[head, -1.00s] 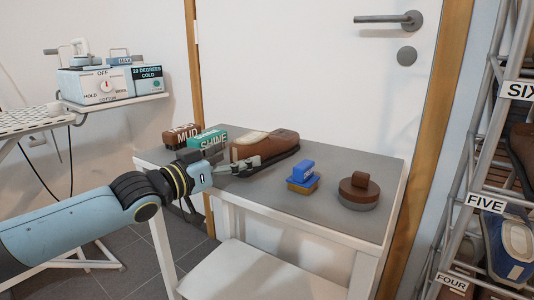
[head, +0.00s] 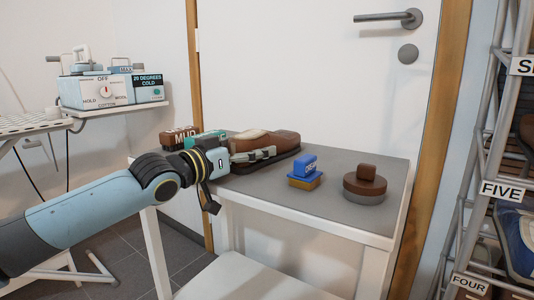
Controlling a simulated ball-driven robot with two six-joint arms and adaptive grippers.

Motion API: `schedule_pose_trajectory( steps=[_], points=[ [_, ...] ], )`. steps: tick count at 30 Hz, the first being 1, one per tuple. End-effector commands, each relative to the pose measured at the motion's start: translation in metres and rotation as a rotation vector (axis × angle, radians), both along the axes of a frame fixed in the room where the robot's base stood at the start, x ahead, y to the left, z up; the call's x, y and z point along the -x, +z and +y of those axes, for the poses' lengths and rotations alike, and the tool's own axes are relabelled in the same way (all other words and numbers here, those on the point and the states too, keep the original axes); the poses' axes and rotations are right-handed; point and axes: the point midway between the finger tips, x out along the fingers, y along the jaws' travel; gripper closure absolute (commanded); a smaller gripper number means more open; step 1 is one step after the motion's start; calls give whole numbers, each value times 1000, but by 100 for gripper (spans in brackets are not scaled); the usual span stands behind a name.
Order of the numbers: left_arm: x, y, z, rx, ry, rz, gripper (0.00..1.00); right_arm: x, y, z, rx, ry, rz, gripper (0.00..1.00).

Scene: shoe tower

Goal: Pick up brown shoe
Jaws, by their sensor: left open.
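The brown shoe (head: 284,142) lies on the grey top of a small white table (head: 330,206), its toe pointing right and a lighter cream patch at its left part. My left gripper (head: 262,155) is at the near side of the shoe, its open fingers pointing right along the shoe's side. One finger overlaps the shoe in the picture; I cannot tell whether it touches. The other finger is mostly hidden. My right gripper is not in view.
A brown MUD box (head: 178,137) and a partly hidden green box (head: 207,136) stand behind my left wrist. A blue brush (head: 304,168) and a round brown brush (head: 366,184) are right of the shoe. A shoe rack (head: 480,190) stands at the right edge.

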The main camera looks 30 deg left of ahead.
Motion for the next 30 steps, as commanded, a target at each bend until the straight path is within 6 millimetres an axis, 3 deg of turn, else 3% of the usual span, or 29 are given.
schedule_pose_trajectory(
  steps=[8, 26, 30],
  points=[
    [-1, 1, 0, 0, 0, 0, 6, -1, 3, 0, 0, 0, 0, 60],
    [-1, 1, 0, 0, -1, -2, 85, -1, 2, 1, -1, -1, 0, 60],
    [-1, 1, 0, 0, -1, -1, 88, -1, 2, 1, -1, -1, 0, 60]
  ],
)
